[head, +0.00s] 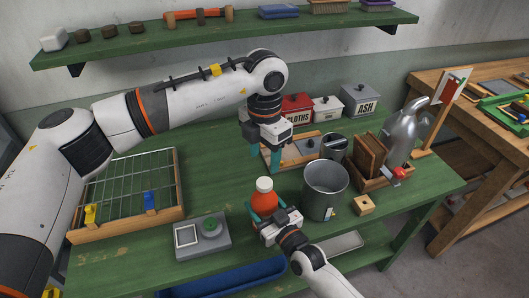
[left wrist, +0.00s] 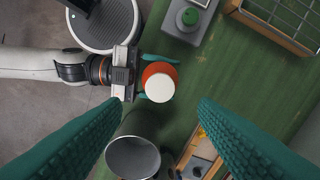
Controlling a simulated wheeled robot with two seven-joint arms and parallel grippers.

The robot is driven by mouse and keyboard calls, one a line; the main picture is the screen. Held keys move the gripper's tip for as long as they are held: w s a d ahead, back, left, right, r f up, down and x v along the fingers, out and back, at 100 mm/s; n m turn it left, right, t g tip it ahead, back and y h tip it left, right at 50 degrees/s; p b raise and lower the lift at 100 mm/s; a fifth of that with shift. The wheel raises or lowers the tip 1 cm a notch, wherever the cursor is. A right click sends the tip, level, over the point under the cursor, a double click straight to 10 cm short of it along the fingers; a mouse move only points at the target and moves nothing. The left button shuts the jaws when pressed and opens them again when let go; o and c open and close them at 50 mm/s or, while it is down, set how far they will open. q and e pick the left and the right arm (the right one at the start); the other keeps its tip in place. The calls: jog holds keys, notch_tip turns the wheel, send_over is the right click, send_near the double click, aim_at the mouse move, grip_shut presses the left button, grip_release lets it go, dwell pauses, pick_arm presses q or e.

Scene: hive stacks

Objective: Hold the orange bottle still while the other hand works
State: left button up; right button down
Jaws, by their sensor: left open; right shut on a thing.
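The orange bottle (head: 264,198) with a white cap stands upright on the green table. It also shows from above in the left wrist view (left wrist: 151,70). My right gripper (head: 266,212) is shut on the bottle low on its body, coming from the front; it also shows in the left wrist view (left wrist: 148,78) with its teal fingers on either side. My left gripper (head: 264,158) is open and empty above the table behind the bottle, pointing down. Its large teal fingers frame the left wrist view, with the bottle beyond them.
A metal bucket (head: 325,190) stands close right of the bottle. A small device with a green knob (head: 202,237) is at front left, a wire-grid frame (head: 130,233) further left. Labelled tins (head: 360,99), a metal jug (head: 405,130) and a wooden block (head: 364,205) are at right.

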aim_at(264, 182)
pick_arm(q)
jog(key=shift+f, duration=4)
jog(key=c, duration=1)
jog(key=o, duration=1.1)
jog(key=shift+o, duration=0.2)
